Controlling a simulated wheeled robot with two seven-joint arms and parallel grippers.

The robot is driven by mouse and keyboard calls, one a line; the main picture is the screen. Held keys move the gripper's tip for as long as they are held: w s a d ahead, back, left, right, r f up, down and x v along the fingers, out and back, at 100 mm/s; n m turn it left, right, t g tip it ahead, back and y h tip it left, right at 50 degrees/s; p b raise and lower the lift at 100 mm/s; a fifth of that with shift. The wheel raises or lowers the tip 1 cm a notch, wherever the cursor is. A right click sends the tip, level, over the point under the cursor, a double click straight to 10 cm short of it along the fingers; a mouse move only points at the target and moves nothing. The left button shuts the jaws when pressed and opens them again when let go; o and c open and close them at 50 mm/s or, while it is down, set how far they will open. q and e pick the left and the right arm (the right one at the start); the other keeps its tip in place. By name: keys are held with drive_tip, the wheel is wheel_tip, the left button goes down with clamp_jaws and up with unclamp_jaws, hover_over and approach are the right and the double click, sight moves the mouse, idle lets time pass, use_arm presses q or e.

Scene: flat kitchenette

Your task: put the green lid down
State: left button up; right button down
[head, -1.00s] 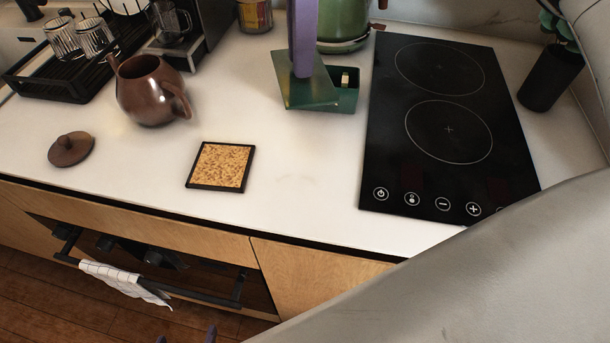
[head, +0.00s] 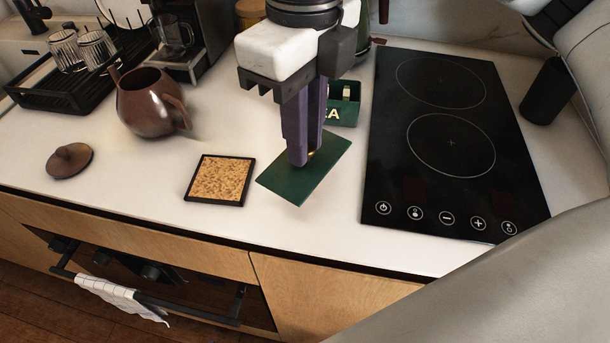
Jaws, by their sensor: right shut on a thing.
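The green lid (head: 303,184) is a flat dark green plate, seen in the head view right of the cork trivet. My right gripper (head: 306,156) points down from above and is shut on the lid's small golden knob, which its purple fingers mostly hide. The lid is at or just above the white counter; I cannot tell whether it touches. The green tea box (head: 345,104) stands behind it, open at the top, with its left part hidden by the gripper. My left gripper is not in view.
The cork trivet (head: 220,180) lies close to the lid's left. The black hob (head: 440,150) is to the right. A brown teapot (head: 147,102) stands open at the left, its lid (head: 70,160) in front of it. Bare counter (head: 300,232) lies in front of the green lid.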

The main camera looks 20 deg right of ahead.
sight(304, 172)
wheel_tip(304, 172, down, 7)
drive_tip(key=shift+r, duration=0.15)
drive_tip(key=shift+f+b, duration=0.25)
drive_tip(key=shift+b, duration=0.05)
drive_tip(key=c, duration=1.7)
unclamp_jaws()
drive_tip(key=shift+r, duration=0.15)
wheel_tip(304, 172, up, 12)
drive_tip(key=shift+r, duration=0.15)
